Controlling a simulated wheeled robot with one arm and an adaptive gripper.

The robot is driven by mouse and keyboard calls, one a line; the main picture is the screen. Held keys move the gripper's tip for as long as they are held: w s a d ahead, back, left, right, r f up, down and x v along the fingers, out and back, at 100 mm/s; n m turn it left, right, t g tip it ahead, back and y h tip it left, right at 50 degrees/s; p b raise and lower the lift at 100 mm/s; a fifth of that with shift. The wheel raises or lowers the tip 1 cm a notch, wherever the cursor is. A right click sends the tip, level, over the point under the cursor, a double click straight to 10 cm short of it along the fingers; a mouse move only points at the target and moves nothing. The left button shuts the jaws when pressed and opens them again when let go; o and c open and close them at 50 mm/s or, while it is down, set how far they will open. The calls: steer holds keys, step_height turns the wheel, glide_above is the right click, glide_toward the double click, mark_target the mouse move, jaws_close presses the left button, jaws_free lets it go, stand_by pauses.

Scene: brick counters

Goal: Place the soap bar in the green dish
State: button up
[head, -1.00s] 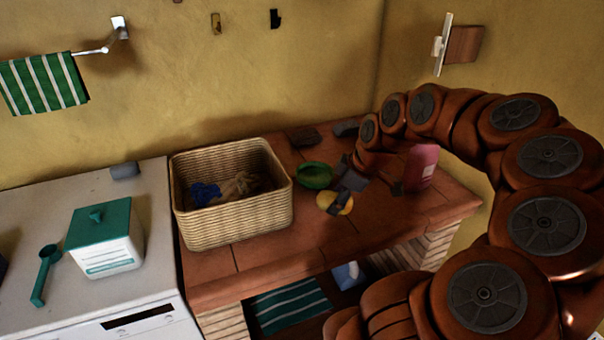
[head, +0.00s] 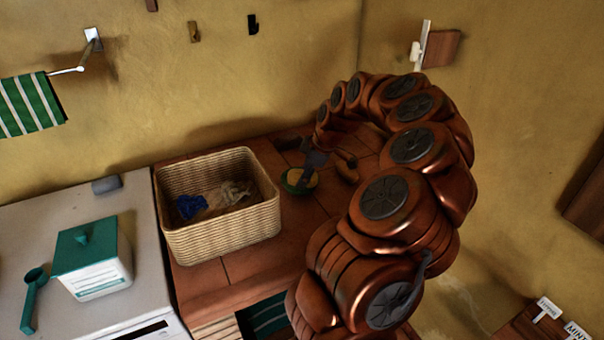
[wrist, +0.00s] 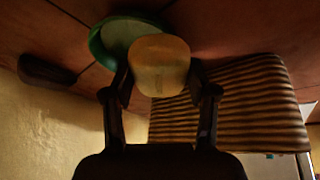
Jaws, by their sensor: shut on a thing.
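The yellow soap bar (wrist: 160,64) is between the fingers of my gripper (wrist: 160,80) in the wrist view. My gripper is shut on it. The green dish (wrist: 100,50) lies just beyond the soap, and the soap covers part of it. In the head view the soap (head: 299,177) shows over the green dish (head: 287,186), with my gripper (head: 306,180) above it. The dish stands on the brick counter right of the basket. I cannot tell whether the soap touches the dish.
A wicker basket (head: 222,217) with blue and beige cloth stands left of the dish. A dark object (wrist: 46,71) lies on the counter near the wall. A white box with a teal lid (head: 91,262) stands on the white appliance at left.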

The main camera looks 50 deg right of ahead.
steer(key=shift+w+d+f+p, duration=0.1)
steer(key=shift+w+d+p, duration=0.15)
steer(key=shift+w+d, duration=0.4)
steer(key=shift+w+d+f+p, duration=0.1)
steer(key=shift+w+d+p, duration=0.2)
steer(key=shift+w, duration=0.6)
steer(key=shift+f+p, duration=0.6)
steer(key=shift+f, duration=1.15)
steer(key=o, duration=1)
